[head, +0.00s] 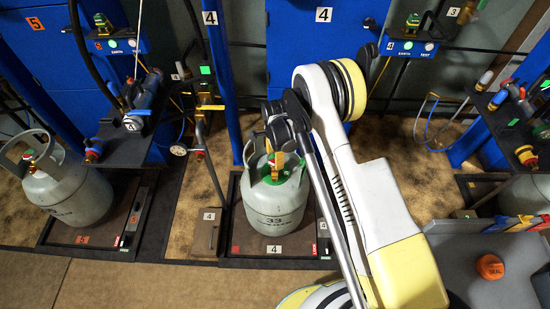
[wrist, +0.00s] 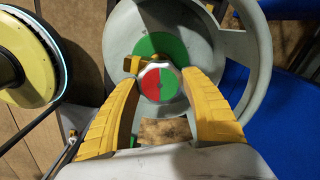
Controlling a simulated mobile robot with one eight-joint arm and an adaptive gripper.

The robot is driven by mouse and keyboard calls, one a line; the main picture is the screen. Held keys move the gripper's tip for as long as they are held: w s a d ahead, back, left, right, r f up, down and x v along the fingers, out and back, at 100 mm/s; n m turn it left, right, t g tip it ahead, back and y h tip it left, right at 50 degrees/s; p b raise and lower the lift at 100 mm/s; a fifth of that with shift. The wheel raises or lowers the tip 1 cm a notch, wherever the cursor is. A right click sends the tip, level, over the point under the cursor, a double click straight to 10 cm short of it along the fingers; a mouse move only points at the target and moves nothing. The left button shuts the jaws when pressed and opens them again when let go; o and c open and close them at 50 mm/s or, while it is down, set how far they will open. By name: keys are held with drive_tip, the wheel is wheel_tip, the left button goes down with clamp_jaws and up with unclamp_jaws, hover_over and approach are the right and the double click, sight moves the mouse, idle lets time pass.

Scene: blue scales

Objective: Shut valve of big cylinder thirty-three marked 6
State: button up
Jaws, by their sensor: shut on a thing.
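The big grey cylinder (head: 273,205) is marked 33 and stands upright on a scale (head: 235,240) labelled 4; I see no 6 on it. Its valve knob (wrist: 160,83), half red and half green, sits above a green ring (wrist: 152,45) inside the grey collar, with a brass outlet beside it. My gripper (head: 276,160) reaches down into the collar from above. In the wrist view my gripper (wrist: 158,80) has its yellow fingers on both sides of the knob, shut on it. The arm and fingers hide part of the collar and valve.
Another grey cylinder (head: 68,190) stands on a scale labelled 5 at the left. Blue panels, hoses and valve stands crowd the back. A grey tray (head: 490,285) with an orange seal cap (head: 490,267) is at the right. Floor at the front left is clear.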

drive_tip(key=shift+m, duration=0.9)
drive_tip(key=o, duration=1.2)
wheel_tip(320, 180, up, 12)
